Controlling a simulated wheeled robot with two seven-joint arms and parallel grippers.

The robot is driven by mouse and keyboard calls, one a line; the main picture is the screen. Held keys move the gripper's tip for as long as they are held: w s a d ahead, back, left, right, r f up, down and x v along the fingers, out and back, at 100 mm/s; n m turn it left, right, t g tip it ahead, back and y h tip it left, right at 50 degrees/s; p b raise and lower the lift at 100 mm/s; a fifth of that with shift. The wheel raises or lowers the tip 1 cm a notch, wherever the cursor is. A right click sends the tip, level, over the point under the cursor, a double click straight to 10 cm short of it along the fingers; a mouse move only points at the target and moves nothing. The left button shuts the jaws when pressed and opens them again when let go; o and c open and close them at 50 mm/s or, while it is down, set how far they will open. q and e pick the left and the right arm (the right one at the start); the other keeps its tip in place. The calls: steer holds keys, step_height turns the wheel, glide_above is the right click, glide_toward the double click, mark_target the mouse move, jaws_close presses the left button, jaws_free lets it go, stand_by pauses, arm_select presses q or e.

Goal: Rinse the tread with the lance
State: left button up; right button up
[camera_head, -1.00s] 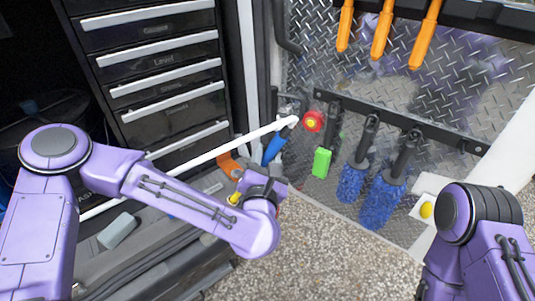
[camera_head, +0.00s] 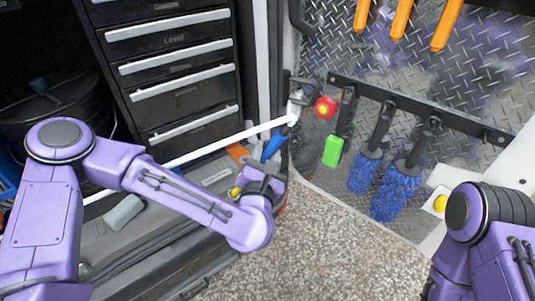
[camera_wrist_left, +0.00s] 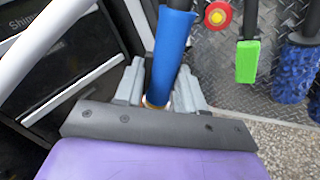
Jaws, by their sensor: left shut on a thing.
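My left gripper (camera_head: 266,166) is shut on a blue cylindrical grip (camera_head: 275,143), which I take to be the lance's. In the left wrist view the blue grip (camera_wrist_left: 171,52) stands nearly upright between the grey fingers, with a pale ring at its lower end. A ribbed grey step (camera_head: 165,245), possibly the tread, runs along the van's sill, partly behind my left arm. My right gripper is out of view; only its arm shows at lower right.
A white tube (camera_head: 225,142) slants behind my left arm near the drawers (camera_head: 180,95). A red knob (camera_head: 325,107), a green-headed brush (camera_head: 332,150) and blue brushes (camera_head: 395,194) are on the diamond-plate panel. Gravelly floor (camera_head: 320,245) lies open in the middle.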

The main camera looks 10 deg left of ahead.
arm_select(q)
steer(key=shift+r, duration=0.1)
jaws_close()
steer(key=w+d+b, duration=0.1)
steer(key=w+d, duration=0.5)
steer(key=w, duration=0.1)
jaws_free()
steer(key=shift+w+d, duration=0.1)
steer(key=shift+d, duration=0.1)
steer(key=shift+c, duration=0.5)
